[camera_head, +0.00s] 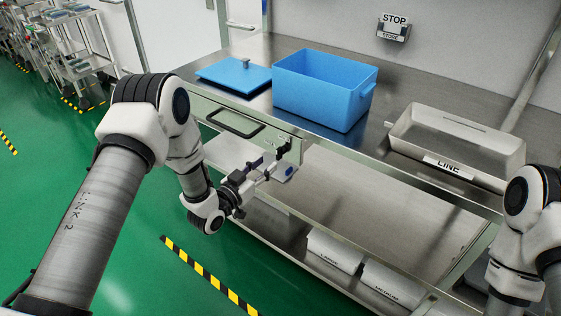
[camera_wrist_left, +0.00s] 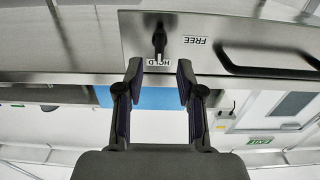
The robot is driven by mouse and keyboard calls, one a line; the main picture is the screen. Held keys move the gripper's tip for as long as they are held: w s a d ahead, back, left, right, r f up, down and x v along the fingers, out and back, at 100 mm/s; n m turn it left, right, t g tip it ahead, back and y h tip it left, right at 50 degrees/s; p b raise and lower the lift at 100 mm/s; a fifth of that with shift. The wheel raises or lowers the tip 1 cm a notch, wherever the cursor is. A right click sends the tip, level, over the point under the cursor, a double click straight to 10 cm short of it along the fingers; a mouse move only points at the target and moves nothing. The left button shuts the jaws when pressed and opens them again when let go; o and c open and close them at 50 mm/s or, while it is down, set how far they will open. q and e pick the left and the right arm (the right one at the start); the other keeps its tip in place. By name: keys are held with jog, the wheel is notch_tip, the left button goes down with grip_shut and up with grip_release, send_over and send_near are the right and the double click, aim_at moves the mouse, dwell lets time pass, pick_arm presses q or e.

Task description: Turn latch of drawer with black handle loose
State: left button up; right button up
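The drawer (camera_head: 203,110) under the worktop's edge has a black handle (camera_head: 236,124); the handle also shows in the left wrist view (camera_wrist_left: 264,70). Its black latch (camera_wrist_left: 159,42) is on the drawer's metal front, its lever lying along the picture's vertical, with the end by the HOLD label (camera_wrist_left: 174,60). The FREE label (camera_wrist_left: 195,40) is to the right of the latch; both labels appear upside down. My left gripper (camera_wrist_left: 160,72) is open and empty, its fingertips apart on either side of the lever's line, just short of the latch. My right gripper is out of view.
On the worktop are a blue box (camera_head: 318,95), a blue lid (camera_head: 234,77) and a metal tray (camera_head: 455,145) marked LINE. White bins (camera_head: 333,250) stand on the lower shelf. My right arm is at the right edge.

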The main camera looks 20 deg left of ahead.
aim_at(277, 154)
pick_arm(q)
jog(key=x, duration=0.6)
grip_shut()
jog(key=shift+n, duration=0.4)
jog(key=shift+a+f+n+b, duration=0.1)
jog(key=shift+n+b, duration=0.45)
jog(key=shift+n, duration=3.45)
jog(key=shift+a+n+b, duration=0.1)
jog(key=shift+n+b, duration=0.45)
jog(key=shift+n, duration=3.45)
